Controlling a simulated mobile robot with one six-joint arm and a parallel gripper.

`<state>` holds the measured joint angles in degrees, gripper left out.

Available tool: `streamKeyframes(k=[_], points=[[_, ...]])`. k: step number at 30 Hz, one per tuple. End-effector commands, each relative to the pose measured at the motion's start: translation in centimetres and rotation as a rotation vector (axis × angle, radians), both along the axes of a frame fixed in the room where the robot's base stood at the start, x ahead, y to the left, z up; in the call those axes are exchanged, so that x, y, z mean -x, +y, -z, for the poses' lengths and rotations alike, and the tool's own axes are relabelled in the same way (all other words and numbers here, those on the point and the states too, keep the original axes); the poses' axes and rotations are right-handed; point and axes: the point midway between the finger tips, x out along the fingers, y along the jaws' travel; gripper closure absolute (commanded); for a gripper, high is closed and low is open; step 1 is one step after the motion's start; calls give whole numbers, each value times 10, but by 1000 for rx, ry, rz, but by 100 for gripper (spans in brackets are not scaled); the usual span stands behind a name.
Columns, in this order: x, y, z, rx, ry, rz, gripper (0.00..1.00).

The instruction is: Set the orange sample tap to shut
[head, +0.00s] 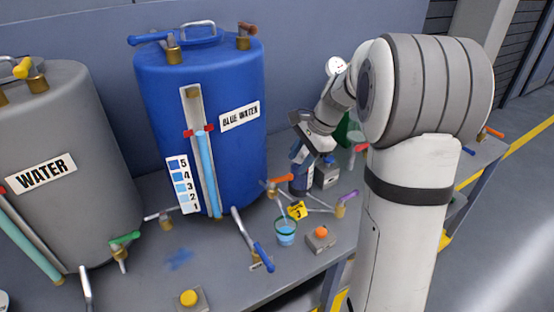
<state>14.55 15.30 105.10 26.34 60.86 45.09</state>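A tap with an orange handle (281,180) and a brass body stands on the bench in front of the blue tank, beside a dark bottle. Its handle points up to the right, towards the bottle. I cannot tell from labels which one is the sample tap. My gripper (304,150) hangs above and behind the first orange tap, near the dark bottle (300,182). Its fingers are small and partly hidden, so I cannot tell whether they are open.
The blue tank (235,80) and grey WATER tank (85,130) stand behind. Around the near tap are a yellow tag (297,210), a cup of blue liquid (286,232), a blue lever (264,257), a purple tap (346,197) and an orange button (321,232).

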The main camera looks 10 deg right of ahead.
Motion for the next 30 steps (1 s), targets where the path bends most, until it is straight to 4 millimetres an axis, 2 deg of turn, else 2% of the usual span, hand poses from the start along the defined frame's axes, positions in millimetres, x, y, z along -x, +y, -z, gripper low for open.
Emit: streamKeyframes(k=[3,6,21,30], points=[[-17,-6,4,-40,31,78,61],[-22,-7,9,-53,42,104,61],[-30,21,70,-52,43,107,61],[-31,23,77,-52,41,107,61]])
